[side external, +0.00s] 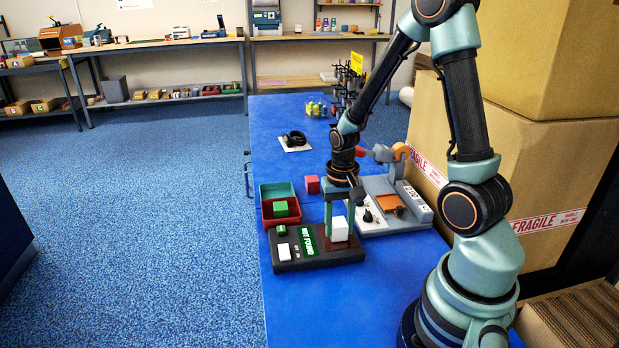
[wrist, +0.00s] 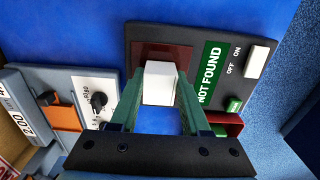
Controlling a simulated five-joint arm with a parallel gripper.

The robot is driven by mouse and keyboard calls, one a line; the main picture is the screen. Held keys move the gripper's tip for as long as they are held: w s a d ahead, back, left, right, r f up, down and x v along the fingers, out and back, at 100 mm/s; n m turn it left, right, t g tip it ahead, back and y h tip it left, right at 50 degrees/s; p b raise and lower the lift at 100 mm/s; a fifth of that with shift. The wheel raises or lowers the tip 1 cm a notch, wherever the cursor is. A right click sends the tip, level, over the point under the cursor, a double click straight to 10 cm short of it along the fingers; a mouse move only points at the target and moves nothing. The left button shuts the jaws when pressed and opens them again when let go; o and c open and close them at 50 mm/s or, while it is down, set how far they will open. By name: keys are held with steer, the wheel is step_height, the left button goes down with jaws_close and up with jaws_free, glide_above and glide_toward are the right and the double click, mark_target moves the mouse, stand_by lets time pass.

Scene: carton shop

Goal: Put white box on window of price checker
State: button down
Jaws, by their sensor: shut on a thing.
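My gripper (side external: 337,216) is shut on the white box (side external: 339,229), pointing down with a finger on each side of it. In the wrist view the white box (wrist: 159,82) sits between the green fingers (wrist: 157,95). The price checker (side external: 290,256) is a dark slab with a green display reading NOT FOUND and a white OFF/ON switch. Its dark red window (wrist: 144,54) is under and around the box. The box is over the window; I cannot tell whether it touches it.
A red tray (side external: 269,223) holding a green block (side external: 280,209) and a teal tray (side external: 276,188) stand behind the checker. A red block (side external: 312,184) is nearby. A grey machine (side external: 420,207) with an orange plate stands to the right. Large cartons (side external: 530,150) are at right.

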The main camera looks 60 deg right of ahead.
mark_target(339, 224)
steer(key=shift+c, duration=1.9)
jaws_free()
steer(key=shift+f, duration=0.1)
step_height(339, 224, up, 12)
steer(key=a+r+n+t, duration=0.5)
steer(key=a+r+n, duration=0.4)
steer(key=a, duration=0.3)
steer(key=shift+s+t, duration=0.3)
steer(key=shift+s, duration=0.1)
